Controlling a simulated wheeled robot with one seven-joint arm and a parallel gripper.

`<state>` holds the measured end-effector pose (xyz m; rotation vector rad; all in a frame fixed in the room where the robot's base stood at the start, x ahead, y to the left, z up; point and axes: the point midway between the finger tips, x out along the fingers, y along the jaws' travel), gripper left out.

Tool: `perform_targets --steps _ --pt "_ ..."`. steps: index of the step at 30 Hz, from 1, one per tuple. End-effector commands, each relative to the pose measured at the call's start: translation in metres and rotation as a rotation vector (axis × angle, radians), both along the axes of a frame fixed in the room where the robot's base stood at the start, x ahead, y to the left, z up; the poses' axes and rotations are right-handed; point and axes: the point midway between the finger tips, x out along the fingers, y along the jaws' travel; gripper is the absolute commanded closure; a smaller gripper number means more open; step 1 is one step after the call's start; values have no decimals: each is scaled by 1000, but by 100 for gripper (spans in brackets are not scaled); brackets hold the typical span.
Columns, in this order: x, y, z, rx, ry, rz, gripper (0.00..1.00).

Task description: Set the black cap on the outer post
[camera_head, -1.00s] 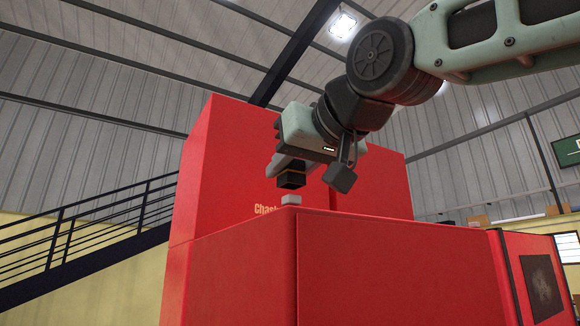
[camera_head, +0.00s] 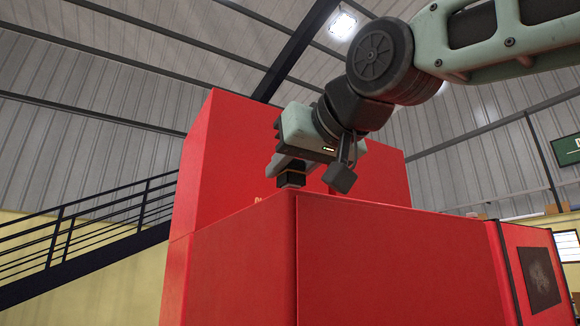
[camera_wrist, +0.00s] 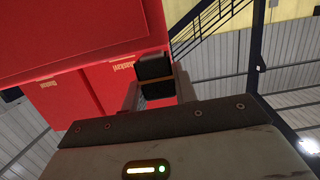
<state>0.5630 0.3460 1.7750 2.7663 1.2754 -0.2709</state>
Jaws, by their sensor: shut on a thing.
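The black cap (camera_head: 291,180) is between the fingers of my gripper (camera_head: 290,168), low over the top edge of the red cabinet. In the wrist view the cap (camera_wrist: 155,68) is a dark block with a thin orange band, and my gripper's fingers (camera_wrist: 158,90) press on it from both sides. The outer post is not visible in either current view. The cap and the cabinet edge cover the spot where a small light grey post stood in the earlier head view. I cannot tell whether the cap touches the post.
The red cabinet (camera_head: 390,260) fills the foreground, and a taller red box (camera_head: 235,150) rises behind my gripper. A dark railing and stairs (camera_head: 90,235) are at the left, well away. The air to the left of my gripper is free.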

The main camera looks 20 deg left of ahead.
Motion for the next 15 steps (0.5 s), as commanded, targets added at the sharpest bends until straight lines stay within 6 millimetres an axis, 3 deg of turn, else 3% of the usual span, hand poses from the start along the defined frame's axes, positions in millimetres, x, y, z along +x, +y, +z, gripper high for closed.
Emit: perform_targets --steps 4,5,7,15 --pt "0 0 -5 0 0 0 93" --pt "0 0 -3 0 0 0 64" --pt "0 0 -3 0 0 0 46" --pt "0 0 -3 0 0 0 46"
